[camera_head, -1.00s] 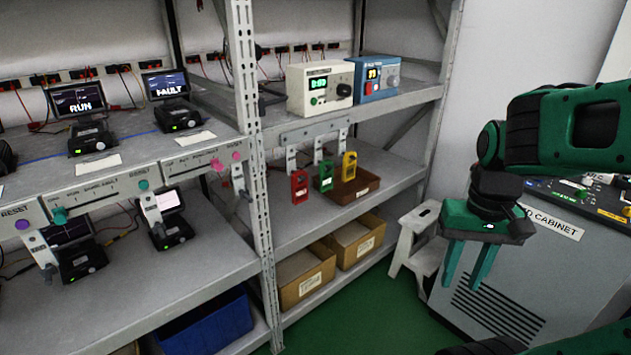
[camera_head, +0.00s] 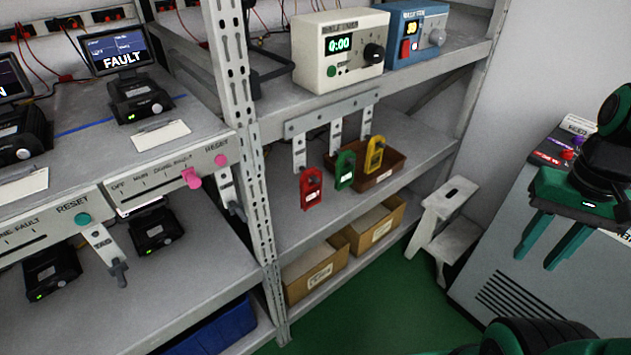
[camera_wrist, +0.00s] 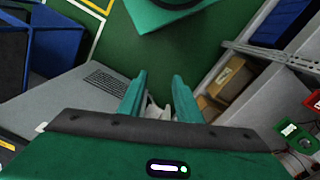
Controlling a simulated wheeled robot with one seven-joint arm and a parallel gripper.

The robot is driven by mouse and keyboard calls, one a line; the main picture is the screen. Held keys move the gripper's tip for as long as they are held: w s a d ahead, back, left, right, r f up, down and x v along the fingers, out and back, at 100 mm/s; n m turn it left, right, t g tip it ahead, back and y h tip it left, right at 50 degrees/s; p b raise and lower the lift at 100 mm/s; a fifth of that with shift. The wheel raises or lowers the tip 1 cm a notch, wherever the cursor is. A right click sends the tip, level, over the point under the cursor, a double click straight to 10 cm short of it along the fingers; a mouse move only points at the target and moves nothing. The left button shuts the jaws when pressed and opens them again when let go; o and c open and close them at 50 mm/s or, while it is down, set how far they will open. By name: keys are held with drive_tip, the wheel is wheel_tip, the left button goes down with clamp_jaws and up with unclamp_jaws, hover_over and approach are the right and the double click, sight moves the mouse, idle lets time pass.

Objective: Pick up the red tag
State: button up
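The red tag (camera_head: 311,188) hangs at the left of a row of three tags, on a white strip under a grey rail (camera_head: 332,115) on the middle rack. The green tag (camera_head: 345,170) and the yellow tag (camera_head: 374,154) hang to its right. My gripper (camera_head: 546,262) is at the right, in front of the grey cabinet and well apart from the tags. Its two green fingers are spread with nothing between them. In the wrist view my gripper (camera_wrist: 158,88) points down toward the floor, and part of the red tag (camera_wrist: 312,101) shows at the right edge.
A brown tray (camera_head: 385,179) sits behind the tags. Cardboard boxes (camera_head: 318,272) stand on the shelf below. A white step stool (camera_head: 441,226) stands between the rack and the cabinet (camera_head: 505,275). A rack post (camera_head: 250,150) rises left of the tags. Green floor lies clear in front.

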drive_tip(key=shift+w+a, duration=0.1)
drive_tip(key=shift+a, duration=0.05)
drive_tip(key=o, duration=0.8)
drive_tip(key=shift+s+a+r, duration=0.1)
drive_tip(key=shift+s+r, duration=0.15)
drive_tip(key=w+a+r+n+t, duration=0.15)
drive_tip(key=w+a+n, duration=0.4)
drive_tip(key=w, duration=0.55)
drive_tip(key=n+t+y, duration=0.2)
drive_tip(key=n, duration=0.6)
approach(313, 187)
drive_tip(key=d+f, duration=0.1)
drive_tip(key=d, duration=0.1)
drive_tip(key=shift+a+r+x, duration=0.1)
drive_tip(key=shift+a+x, duration=0.25)
drive_tip(key=shift+x, duration=1.5)
drive_tip(key=shift+a+r+x, duration=0.1)
drive_tip(key=shift+a+x, duration=0.3)
drive_tip(key=shift+x, duration=1.45)
drive_tip(key=shift+a+r+x, duration=0.1)
drive_tip(key=shift+a+x, duration=0.25)
drive_tip(key=shift+x, duration=1.55)
